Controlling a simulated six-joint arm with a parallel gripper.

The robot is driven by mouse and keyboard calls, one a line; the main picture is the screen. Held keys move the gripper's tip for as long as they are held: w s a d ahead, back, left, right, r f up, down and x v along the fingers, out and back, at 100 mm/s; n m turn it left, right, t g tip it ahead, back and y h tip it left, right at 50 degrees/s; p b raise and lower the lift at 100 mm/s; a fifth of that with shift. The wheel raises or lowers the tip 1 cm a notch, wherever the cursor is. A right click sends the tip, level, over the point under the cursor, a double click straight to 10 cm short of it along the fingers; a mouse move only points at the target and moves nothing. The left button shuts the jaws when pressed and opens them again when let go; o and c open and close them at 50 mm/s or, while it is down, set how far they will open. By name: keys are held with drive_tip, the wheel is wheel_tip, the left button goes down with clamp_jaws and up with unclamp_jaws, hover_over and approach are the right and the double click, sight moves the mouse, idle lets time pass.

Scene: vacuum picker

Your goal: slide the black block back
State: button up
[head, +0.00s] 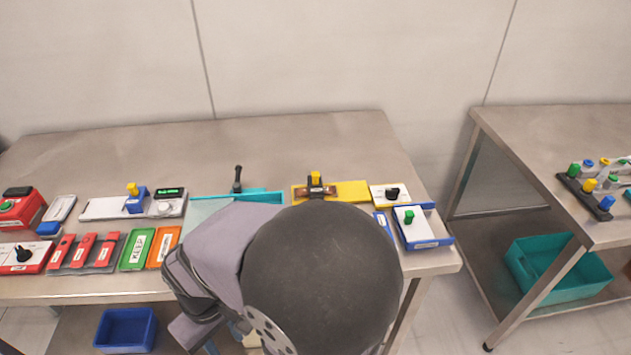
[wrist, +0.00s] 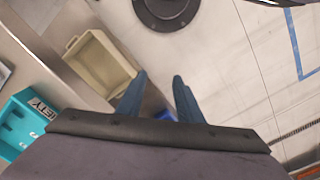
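A black block (head: 316,188) with a yellow knob on top sits at the left part of a yellow base (head: 350,192), near the middle of the bench. My own arm covers the area just in front of it in the head view. My gripper (wrist: 159,82) shows in the wrist view as two blue fingers with a clear gap between them, open and empty. It points at the floor area, away from the block. The block is not seen in the wrist view, and the fingers are hidden in the head view.
Left of the block stands a teal fixture (head: 262,197) with a black upright handle (head: 238,178). The bench (head: 320,132) behind is clear. A beige bin (wrist: 100,62) shows in the wrist view.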

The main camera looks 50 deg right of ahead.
sight(316, 176)
drive_tip(key=d+r+m+p, duration=0.1)
drive_tip(key=d+m+p, duration=0.2)
drive_tip(key=d, duration=0.5)
drive_tip(key=d+r+m+p, duration=0.2)
drive_tip(key=d+m+p, duration=0.1)
drive_tip(key=d, duration=0.6)
drive_tip(key=d+r+m+p, duration=0.2)
drive_tip(key=d+m+p, duration=0.1)
drive_tip(key=d, duration=0.6)
drive_tip(key=shift+d+m, duration=0.1)
drive_tip(key=shift+m, duration=0.5)
drive_tip(key=shift+t+h, duration=0.4)
drive_tip(key=shift+t, duration=0.2)
drive_tip(key=w+d, duration=0.1)
drive_tip(key=d, duration=0.1)
drive_tip(key=w+d+r, duration=0.1)
drive_tip(key=d, duration=0.2)
drive_tip(key=w+d, duration=0.1)
drive_tip(key=d, duration=0.1)
drive_tip(key=shift+w+d+r, duration=0.3)
drive_tip(key=shift+w+r, duration=0.05)
drive_tip(key=shift+w, duration=0.05)
drive_tip(key=w+d+r+n+t+h, duration=0.1)
drive_tip(key=w+d+r+t+h, duration=0.1)
drive_tip(key=w+d+r, duration=0.5)
drive_tip(key=shift+d, duration=0.35)
drive_tip(key=shift+f, duration=0.15)
drive_tip(key=shift+p+x, duration=1.3)
drive_tip(key=shift+x, duration=2.25)
